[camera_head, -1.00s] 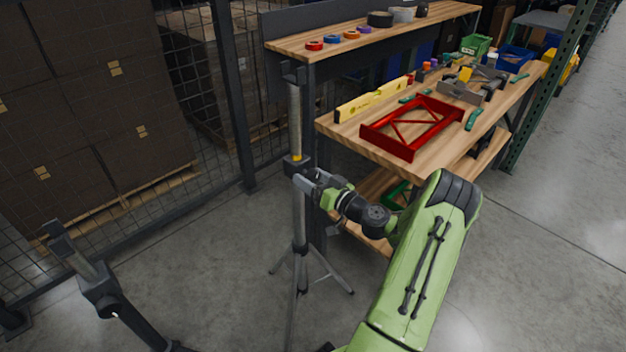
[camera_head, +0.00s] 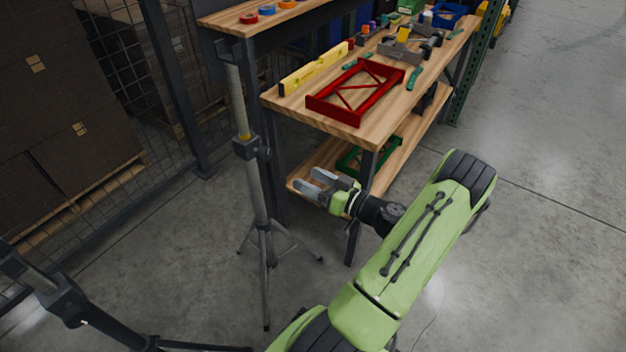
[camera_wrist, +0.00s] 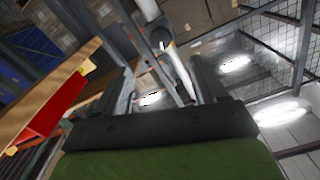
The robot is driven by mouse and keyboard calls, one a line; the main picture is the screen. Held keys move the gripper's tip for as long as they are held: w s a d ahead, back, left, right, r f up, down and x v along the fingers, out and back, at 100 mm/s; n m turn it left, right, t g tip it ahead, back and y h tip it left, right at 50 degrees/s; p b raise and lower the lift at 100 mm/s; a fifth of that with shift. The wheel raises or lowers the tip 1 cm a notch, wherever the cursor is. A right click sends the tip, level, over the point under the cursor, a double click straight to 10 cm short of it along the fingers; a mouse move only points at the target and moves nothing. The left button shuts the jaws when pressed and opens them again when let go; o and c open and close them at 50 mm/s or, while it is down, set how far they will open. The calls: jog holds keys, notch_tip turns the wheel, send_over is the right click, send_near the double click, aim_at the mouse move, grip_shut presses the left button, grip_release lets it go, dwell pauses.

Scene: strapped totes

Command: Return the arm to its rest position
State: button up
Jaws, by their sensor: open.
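My gripper (camera_head: 314,184) is at the end of my green arm, in front of the workbench and below the level of its top. Its two fingers stand apart with nothing between them. In the wrist view the open fingers (camera_wrist: 160,85) frame a tripod stand pole (camera_wrist: 178,65) that lies beyond them. In the head view the grey tripod stand (camera_head: 256,190) is upright on the floor, left of the gripper. I see a gap between them there.
The wooden workbench (camera_head: 386,128) holds a red frame (camera_head: 355,92), a yellow level (camera_head: 314,70) and several tools. A green frame (camera_head: 358,160) lies on its lower shelf. Another stand (camera_head: 66,300) is at lower left. Floor at right is clear.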

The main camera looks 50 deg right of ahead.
jog(key=shift+w, duration=0.1)
dwell(0.3)
jog(key=w+a+r+n+g+y, duration=0.1)
jog(key=w+a+n+g+y, duration=0.1)
jog(key=a+g, duration=0.35)
jog(key=w+a+r+n+g+y, duration=0.1)
jog(key=w+a+n+g+y, duration=0.1)
jog(key=a, duration=0.6)
jog(key=w+a+r+n+g+y, duration=0.1)
jog(key=w+a+n+g+y, duration=0.15)
jog(key=a, duration=0.45)
jog(key=s+a+r+g+h, duration=0.3)
jog(key=s+a+g, duration=0.1)
jog(key=a, duration=0.2)
jog(key=s+a+r+m+t+h+p, duration=0.1)
jog(key=s+a+r+m+t+h, duration=0.2)
jog(key=s+r, duration=0.85)
notch_tip(320, 180, up, 12)
jog(key=a+g+h+p, duration=0.1)
jog(key=p, duration=1.3)
jog(key=shift+s+r, duration=0.25)
jog(key=shift+s, duration=0.1)
